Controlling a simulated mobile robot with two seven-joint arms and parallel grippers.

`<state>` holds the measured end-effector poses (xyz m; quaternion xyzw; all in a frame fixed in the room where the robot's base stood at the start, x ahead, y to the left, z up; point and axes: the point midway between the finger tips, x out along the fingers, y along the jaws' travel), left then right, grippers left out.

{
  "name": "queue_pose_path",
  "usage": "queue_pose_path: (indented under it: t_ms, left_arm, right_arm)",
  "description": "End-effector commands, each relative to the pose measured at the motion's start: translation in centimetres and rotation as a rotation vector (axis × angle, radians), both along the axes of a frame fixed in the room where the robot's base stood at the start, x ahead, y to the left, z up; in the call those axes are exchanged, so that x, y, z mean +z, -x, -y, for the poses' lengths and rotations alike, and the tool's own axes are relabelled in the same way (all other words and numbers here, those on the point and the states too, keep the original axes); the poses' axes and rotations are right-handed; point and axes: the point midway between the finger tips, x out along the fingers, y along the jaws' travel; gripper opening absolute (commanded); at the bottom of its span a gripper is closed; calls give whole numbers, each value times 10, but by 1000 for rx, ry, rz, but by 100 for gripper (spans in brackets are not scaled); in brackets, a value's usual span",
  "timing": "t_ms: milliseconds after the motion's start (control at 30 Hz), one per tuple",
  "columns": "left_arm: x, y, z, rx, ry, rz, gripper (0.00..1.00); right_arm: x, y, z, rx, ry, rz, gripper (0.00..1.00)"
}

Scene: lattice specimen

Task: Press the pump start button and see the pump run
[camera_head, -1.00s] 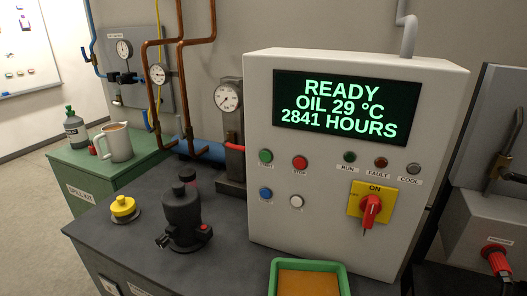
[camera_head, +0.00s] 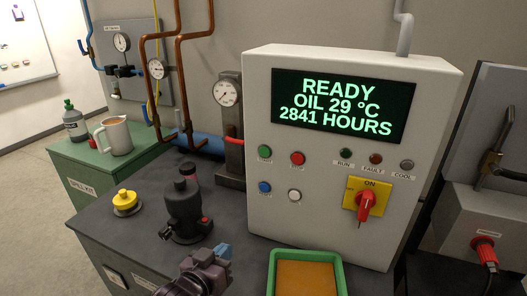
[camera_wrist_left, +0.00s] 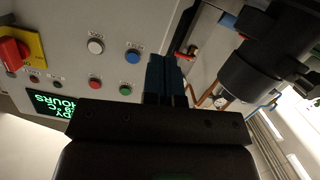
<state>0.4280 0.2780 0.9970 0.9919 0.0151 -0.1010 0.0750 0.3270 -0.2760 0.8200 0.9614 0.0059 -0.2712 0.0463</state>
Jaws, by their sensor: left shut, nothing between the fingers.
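The grey-white control cabinet (camera_head: 330,225) has a green button labelled START (camera_head: 265,152) at the left of its front; the button also shows in the left wrist view (camera_wrist_left: 125,90). The display (camera_head: 340,105) reads READY, OIL 29 °C, 2841 HOURS. The RUN lamp (camera_head: 345,153) looks dark green. My left gripper (camera_head: 223,251) is shut and empty, low in front of the cabinet's left side, apart from the buttons. Its blue fingertips also show in the left wrist view (camera_wrist_left: 165,68), beside the green button in the picture. My right gripper is not in view.
A red stop button (camera_head: 297,158), a blue button (camera_head: 265,187) and a white button (camera_head: 295,196) sit near START. A dark bottle-shaped device (camera_head: 185,212), yellow knob (camera_head: 125,200) and green-rimmed tray (camera_head: 338,272) stand on the bench.

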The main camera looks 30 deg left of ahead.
Motion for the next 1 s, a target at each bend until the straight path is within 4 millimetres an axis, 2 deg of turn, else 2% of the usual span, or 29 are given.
queue_pose_path:
  t_ms: [100,200,300,433,500,633,1000]
  left_arm:
    - [46,-23,4,-32,67,226,0]
    - [87,-35,9,-81,134,428,0]
    - [122,-40,13,-142,195,605,0]
    - [156,-39,19,-222,255,779,0]
    - [168,-38,21,-256,276,843,0]
    - [180,-35,23,-295,300,908,0]
    - [183,-34,24,-305,305,925,0]
  right_arm:
    - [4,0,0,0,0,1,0]
    - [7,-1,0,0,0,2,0]
    - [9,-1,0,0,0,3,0]
    - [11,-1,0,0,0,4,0]
    - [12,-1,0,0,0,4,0]
    - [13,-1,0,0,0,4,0]
    - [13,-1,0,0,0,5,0]
